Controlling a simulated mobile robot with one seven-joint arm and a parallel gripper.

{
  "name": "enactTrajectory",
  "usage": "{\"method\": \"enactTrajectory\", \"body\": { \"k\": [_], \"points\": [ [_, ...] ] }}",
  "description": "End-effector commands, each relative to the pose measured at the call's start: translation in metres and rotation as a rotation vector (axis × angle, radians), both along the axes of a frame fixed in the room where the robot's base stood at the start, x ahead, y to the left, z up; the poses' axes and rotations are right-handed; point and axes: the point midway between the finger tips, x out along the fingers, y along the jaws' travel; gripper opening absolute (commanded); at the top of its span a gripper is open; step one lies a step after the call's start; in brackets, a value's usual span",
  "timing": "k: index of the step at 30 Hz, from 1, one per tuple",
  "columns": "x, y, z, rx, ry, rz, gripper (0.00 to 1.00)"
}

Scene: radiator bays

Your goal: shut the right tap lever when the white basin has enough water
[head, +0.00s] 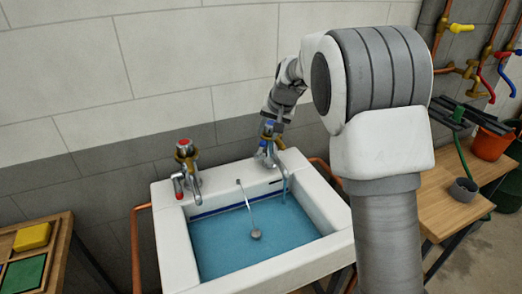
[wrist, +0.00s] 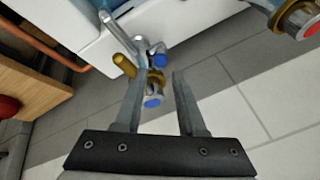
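The white basin (head: 170,240) holds blue water (head: 235,255), its surface below the rim. The right tap (head: 268,150) has blue caps and a brass-coloured lever (wrist: 123,68). A bluish stream (head: 285,187) runs from its spout into the basin. My gripper (wrist: 160,78) is open, its two fingers apart on either side of the right tap's blue-capped body (wrist: 152,101). I cannot tell whether a finger touches the lever. In the head view my gripper is at the right tap, partly hidden by my arm. A grey plug (head: 255,234) on a chain shows in the basin.
The left tap (head: 186,165) with red caps stands at the basin's back left. A wooden bench with yellow (head: 32,237) and green blocks is at far left. At right are a wooden table (head: 448,210), a grey cup (head: 463,189), an orange bucket (head: 490,144) and wall pipes with valves.

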Motion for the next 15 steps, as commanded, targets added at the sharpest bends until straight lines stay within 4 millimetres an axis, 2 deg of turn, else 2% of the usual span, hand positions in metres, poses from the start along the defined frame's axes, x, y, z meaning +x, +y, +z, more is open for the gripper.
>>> {"method": "enactTrajectory", "body": {
  "k": [1, 9, 15],
  "points": [
    [0.005, 0.003, -0.013, -0.001, 0.003, 0.000, 0.40],
    [0.029, 0.015, -0.064, -0.001, 0.002, 0.001, 0.40],
    [0.041, 0.021, -0.089, 0.000, 0.000, 0.001, 0.40]
  ]
}}
